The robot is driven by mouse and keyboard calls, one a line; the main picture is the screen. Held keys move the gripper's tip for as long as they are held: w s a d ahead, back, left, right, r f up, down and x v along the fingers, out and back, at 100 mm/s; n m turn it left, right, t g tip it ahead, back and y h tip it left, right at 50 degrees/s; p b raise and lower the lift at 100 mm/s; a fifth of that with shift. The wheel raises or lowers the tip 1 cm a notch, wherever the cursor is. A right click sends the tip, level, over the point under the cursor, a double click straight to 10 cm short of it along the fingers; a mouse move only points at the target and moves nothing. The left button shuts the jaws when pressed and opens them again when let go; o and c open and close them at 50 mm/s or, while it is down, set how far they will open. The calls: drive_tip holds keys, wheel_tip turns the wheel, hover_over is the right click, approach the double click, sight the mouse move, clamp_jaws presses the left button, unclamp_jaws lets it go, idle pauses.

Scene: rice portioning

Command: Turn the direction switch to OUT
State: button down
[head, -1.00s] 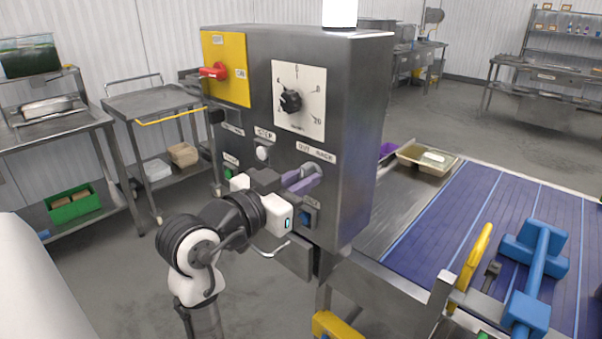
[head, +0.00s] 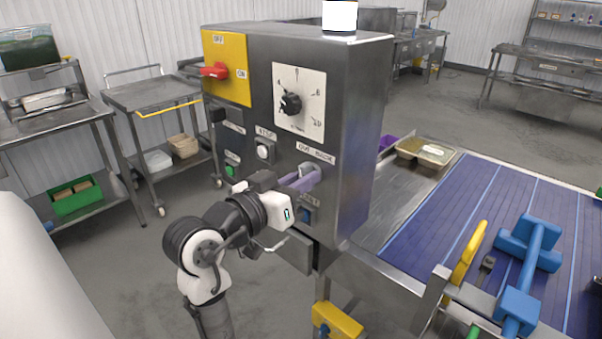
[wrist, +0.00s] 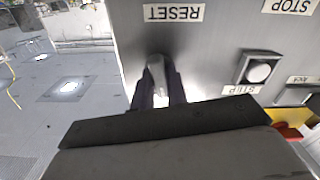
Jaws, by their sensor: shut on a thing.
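The grey control box (head: 345,130) carries the direction switch (head: 306,168), a small grey lever under a white label that seems to read OUT BACK (head: 316,153). My gripper (head: 308,178) is at the switch, with its purple fingers on either side of the lever. In the wrist view the grey lever (wrist: 156,75) stands between the two dark fingers of my gripper (wrist: 158,88), which are shut on it. The fingers and hand hide part of the switch, so I cannot tell exactly which position it points to.
A STEP button (head: 264,151), a dial (head: 291,103) and a red switch on a yellow plate (head: 240,72) are on the same panel. The blue conveyor (head: 440,225) lies right; carts stand left.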

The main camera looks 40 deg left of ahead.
drive_tip(key=shift+r+n+p, duration=0.1)
drive_tip(key=shift+n+p, duration=0.95)
drive_tip(key=shift+n, duration=1.25)
drive_tip(key=shift+c, duration=1.8)
unclamp_jaws()
